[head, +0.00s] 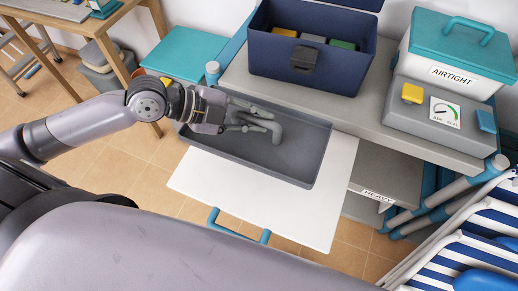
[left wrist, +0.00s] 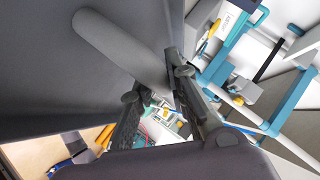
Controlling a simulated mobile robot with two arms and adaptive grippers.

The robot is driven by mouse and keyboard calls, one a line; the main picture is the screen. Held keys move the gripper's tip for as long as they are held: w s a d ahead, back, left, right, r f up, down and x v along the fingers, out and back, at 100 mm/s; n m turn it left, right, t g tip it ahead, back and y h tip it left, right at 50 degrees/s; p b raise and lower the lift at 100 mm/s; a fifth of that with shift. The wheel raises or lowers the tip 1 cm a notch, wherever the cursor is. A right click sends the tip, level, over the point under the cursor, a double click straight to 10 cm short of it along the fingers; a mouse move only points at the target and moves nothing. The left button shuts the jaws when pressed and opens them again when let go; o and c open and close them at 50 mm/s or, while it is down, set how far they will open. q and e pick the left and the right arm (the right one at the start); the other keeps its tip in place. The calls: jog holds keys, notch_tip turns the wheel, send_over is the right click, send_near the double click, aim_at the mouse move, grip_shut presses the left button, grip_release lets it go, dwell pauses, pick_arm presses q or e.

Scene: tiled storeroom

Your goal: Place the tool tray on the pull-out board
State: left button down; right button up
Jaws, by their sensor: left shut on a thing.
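The tool tray (head: 305,150) is a shallow dark grey tray with a raised grey handle (head: 272,124) in it. It appears level above the white pull-out board (head: 322,205), covering the board's back part; I cannot tell whether it touches the board. My left gripper (head: 250,120) reaches over the tray's left end and is shut on the tray's handle. In the left wrist view the handle (left wrist: 118,48) runs as a rounded grey bar to between the fingers (left wrist: 155,100). The board has a blue front pull (head: 238,229). My right gripper is not in view.
Behind the tray, a dark blue toolbox (head: 310,65) stands on a grey top. To the right are a grey gauge box (head: 430,115) and a teal-lidded AIRTIGHT box (head: 458,65). Blue-striped loungers (head: 480,225) stand at lower right. A wooden table (head: 80,25) is at upper left.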

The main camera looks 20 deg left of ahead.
aim_at(249, 137)
pick_arm(q)
notch_tip(249, 137, down, 7)
jog(key=shift+f, duration=0.2)
notch_tip(249, 137, down, 5)
jog(key=shift+r, duration=0.15)
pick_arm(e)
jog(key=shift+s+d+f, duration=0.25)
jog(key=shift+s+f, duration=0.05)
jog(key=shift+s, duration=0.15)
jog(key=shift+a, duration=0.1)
pick_arm(q)
jog(key=shift+b, duration=0.35)
jog(key=shift+f, duration=0.3)
jog(key=c, duration=1.6)
grip_release()
jog(key=shift+r, duration=0.1)
jog(key=shift+o, duration=0.2)
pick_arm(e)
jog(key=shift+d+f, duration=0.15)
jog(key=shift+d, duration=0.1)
